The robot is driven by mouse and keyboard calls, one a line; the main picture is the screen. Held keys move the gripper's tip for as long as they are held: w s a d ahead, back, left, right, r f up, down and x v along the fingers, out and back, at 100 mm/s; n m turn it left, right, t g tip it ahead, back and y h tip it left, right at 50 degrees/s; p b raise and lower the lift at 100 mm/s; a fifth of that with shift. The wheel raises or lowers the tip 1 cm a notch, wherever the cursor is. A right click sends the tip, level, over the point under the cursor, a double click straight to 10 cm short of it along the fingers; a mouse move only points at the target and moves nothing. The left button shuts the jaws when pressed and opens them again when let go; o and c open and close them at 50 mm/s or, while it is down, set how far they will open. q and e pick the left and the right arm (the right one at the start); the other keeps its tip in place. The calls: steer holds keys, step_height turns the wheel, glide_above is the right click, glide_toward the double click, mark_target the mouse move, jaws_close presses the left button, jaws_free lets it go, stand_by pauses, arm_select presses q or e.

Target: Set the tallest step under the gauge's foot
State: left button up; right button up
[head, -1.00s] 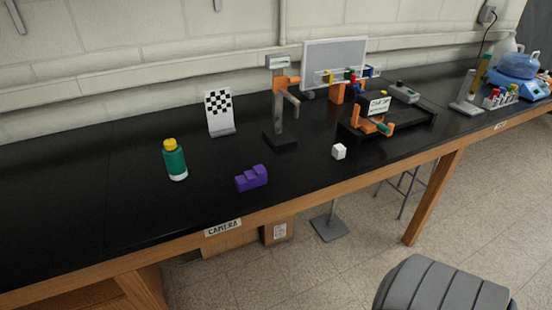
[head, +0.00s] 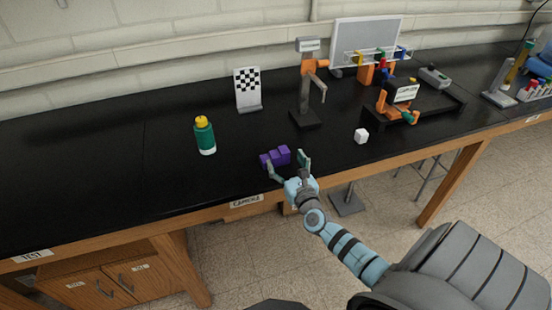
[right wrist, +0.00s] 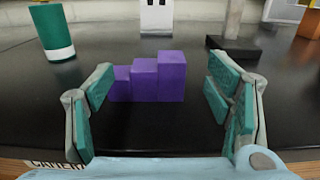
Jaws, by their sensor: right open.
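The purple stepped block (head: 275,157) lies on the black bench near its front edge. In the right wrist view, the block (right wrist: 171,78) rises from left to right, its tallest step at the right. My right gripper (head: 288,165) is open, its fingers on either side of the block's near side, with visible gaps. In the wrist view the gripper (right wrist: 160,92) is empty between its teal pads. The gauge (head: 304,88) stands behind and right of the block, with a grey column, an orange slider and a grey foot (head: 321,91) hanging over the bench. My left gripper is out of view.
A green bottle with a yellow cap (head: 204,136) stands left of the block. A checkered card (head: 248,90) stands behind. Bench between block and gauge is clear.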

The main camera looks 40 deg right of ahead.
mark_target(280, 154)
steer(key=b+x, duration=0.1)
steer(key=x, duration=0.4)
steer(key=shift+a, duration=0.15)
steer(key=c, duration=1.3)
